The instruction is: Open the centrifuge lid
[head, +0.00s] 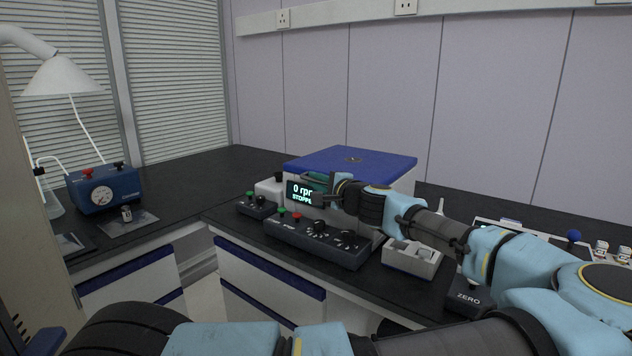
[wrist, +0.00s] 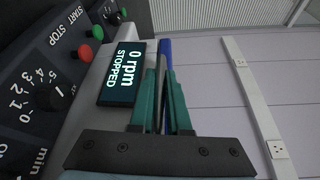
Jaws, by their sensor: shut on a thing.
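The centrifuge (head: 398,190) is a white box with a blue lid (head: 345,160) that lies flat on top, closed as far as I can see. Its screen (head: 300,194) reads 0 rpm, STOPPED, and it also shows in the wrist view (wrist: 122,75). My gripper (head: 318,180) is at the front edge of the lid, beside the screen. In the wrist view my gripper's green fingers (wrist: 164,80) are close together around a thin grey piece, with the blue lid edge (wrist: 166,50) just beyond. The fingers hide most of the held part.
A control panel (head: 318,240) with buttons and knobs stands in front of the centrifuge. A blue gauge box (head: 104,190) stands far left. The wall is behind the bench.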

